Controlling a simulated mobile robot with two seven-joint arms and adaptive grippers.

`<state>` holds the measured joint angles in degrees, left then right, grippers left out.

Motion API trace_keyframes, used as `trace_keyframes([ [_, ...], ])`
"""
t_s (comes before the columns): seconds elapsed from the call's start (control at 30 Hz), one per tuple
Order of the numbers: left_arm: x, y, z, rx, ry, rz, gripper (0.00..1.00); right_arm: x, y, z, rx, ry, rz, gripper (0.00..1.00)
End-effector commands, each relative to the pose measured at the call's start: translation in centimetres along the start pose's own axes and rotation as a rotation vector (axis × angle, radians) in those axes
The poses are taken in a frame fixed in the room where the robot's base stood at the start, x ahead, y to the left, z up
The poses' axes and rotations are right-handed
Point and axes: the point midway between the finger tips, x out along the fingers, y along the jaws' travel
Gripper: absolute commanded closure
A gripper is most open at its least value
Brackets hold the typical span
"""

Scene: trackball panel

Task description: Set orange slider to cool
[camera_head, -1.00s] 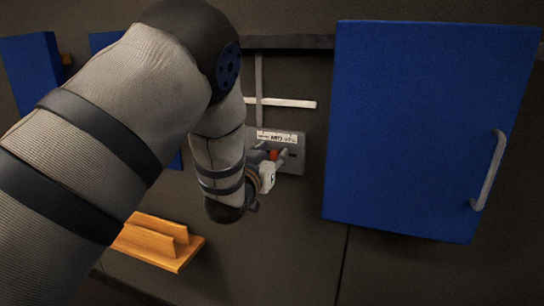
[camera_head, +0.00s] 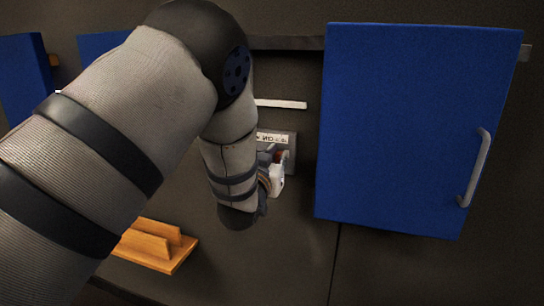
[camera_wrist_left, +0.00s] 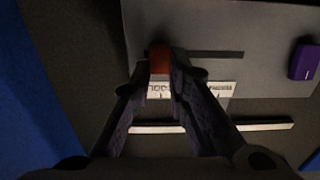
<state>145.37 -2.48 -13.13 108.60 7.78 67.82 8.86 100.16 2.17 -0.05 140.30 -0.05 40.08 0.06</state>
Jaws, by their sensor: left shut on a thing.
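The orange slider (camera_wrist_left: 159,58) sits at the left end of its dark slot (camera_wrist_left: 215,54) in the wrist view. The slot runs on to the right on a grey panel (camera_wrist_left: 200,25). My left gripper (camera_wrist_left: 160,72) is shut on the orange slider, a finger on each side. A white label (camera_wrist_left: 220,90) lies beside the slot, partly hidden by the fingers; its words are hard to read. In the head view my left gripper (camera_head: 277,172) is at the right part of the panel (camera_head: 292,158), below the label (camera_head: 273,138). My right gripper does not show.
A purple slider (camera_wrist_left: 304,62) shows at the right in the wrist view. A large blue door (camera_head: 410,120) with a grey handle (camera_head: 476,170) stands close right of the panel. A white bar (camera_head: 282,104) is above the panel.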

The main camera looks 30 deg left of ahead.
Motion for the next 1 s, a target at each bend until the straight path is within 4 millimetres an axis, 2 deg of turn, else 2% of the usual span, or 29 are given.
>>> trace_keyframes([
  [0.07, 0.0, 0.3, 0.1, -0.002, -0.002, 0.008, 1.00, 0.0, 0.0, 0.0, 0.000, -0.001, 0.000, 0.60],
  [0.1, 0.0, 0.3, 0.1, -0.002, -0.002, 0.008, 0.75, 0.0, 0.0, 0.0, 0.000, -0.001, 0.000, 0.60],
  [0.17, 0.0, 0.3, 0.1, -0.002, -0.002, 0.008, 0.63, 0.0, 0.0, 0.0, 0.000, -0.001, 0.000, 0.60],
  [0.43, -0.1, 0.2, 0.1, -0.001, -0.001, 0.005, 0.63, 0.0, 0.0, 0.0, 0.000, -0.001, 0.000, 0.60],
  [0.53, -1.0, 0.2, 0.1, -0.001, -0.002, 0.005, 0.63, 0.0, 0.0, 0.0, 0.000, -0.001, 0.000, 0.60],
  [0.8, -8.1, 0.2, 0.2, -0.001, -0.006, 0.006, 0.63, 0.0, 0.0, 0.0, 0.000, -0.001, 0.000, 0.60],
  [1.0, -11.4, 0.2, 0.1, -0.001, -0.003, 0.006, 0.63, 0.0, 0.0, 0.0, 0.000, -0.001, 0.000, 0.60],
])
